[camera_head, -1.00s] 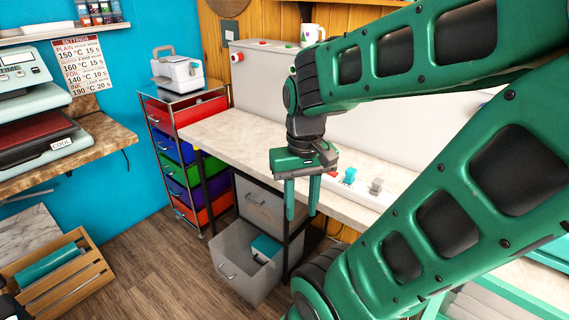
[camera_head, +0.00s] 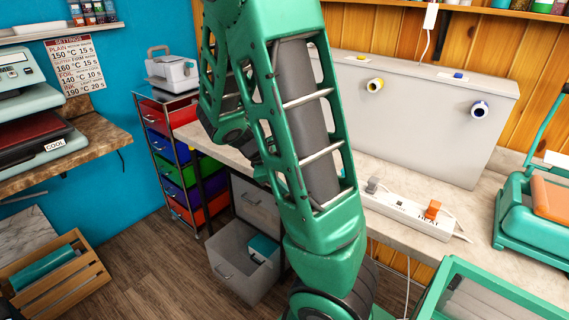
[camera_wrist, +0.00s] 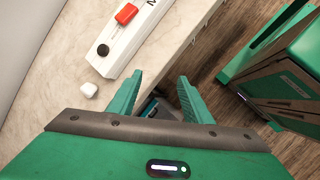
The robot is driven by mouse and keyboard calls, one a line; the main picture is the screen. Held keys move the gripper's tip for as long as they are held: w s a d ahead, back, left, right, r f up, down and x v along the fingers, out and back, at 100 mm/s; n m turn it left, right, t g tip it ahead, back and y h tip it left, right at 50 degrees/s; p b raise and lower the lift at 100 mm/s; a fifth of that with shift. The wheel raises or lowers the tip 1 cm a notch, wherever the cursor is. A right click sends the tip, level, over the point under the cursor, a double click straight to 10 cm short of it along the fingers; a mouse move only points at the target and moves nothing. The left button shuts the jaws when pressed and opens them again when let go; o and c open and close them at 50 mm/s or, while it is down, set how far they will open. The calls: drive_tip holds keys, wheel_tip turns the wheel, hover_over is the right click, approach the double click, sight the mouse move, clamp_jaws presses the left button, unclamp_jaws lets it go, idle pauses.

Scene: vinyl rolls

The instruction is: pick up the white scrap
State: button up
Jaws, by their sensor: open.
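The white scrap (camera_wrist: 89,90) is a small white lump on the pale counter (camera_wrist: 55,75), seen in the wrist view just off the end of a white power strip. My gripper (camera_wrist: 160,76) is open, with two green fingers spread apart and nothing between them. In that picture the scrap is to the left of the left finger, apart from it. In the head view my arm hides the gripper, and I cannot make out the scrap there.
The power strip (camera_head: 405,216) lies along the counter's front edge, with an orange switch (camera_head: 432,209). A grey box (camera_head: 420,120) stands behind it. A green-framed machine (camera_head: 535,205) is at right. Below the counter, a grey drawer (camera_head: 237,272) is pulled open.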

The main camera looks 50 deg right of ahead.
drive_tip(key=w+d+n+h, duration=0.1)
drive_tip(key=w+n, duration=0.1)
drive_tip(key=w+d+n+h, duration=0.2)
drive_tip(key=w+n, duration=0.1)
drive_tip(key=shift+w+f+n+h, duration=0.3)
drive_tip(key=shift+w+f, duration=0.05)
drive_tip(key=shift+f, duration=0.05)
drive_tip(key=w+n+h, duration=0.1)
drive_tip(key=w+n, duration=0.1)
drive_tip(key=w+n+t+h, duration=0.1)
drive_tip(key=w+n, duration=0.1)
drive_tip(key=w+d+r+n+t+h, duration=0.1)
drive_tip(key=w, duration=0.1)
drive_tip(key=shift+r+n, duration=0.1)
drive_tip(key=shift+n, duration=0.3)
drive_tip(key=shift+w+d+h, duration=0.1)
drive_tip(key=shift+d+h, duration=0.2)
drive_tip(key=shift+d, duration=0.05)
drive_tip(key=x, duration=0.4)
drive_tip(key=shift+d+f, duration=0.2)
drive_tip(key=shift+w+x, duration=0.15)
drive_tip(key=shift+x, duration=1.3)
drive_tip(key=shift+w+x, duration=0.15)
drive_tip(key=shift+x, duration=1.25)
drive_tip(key=shift+r, duration=0.1)
drive_tip(key=c, duration=1.1)
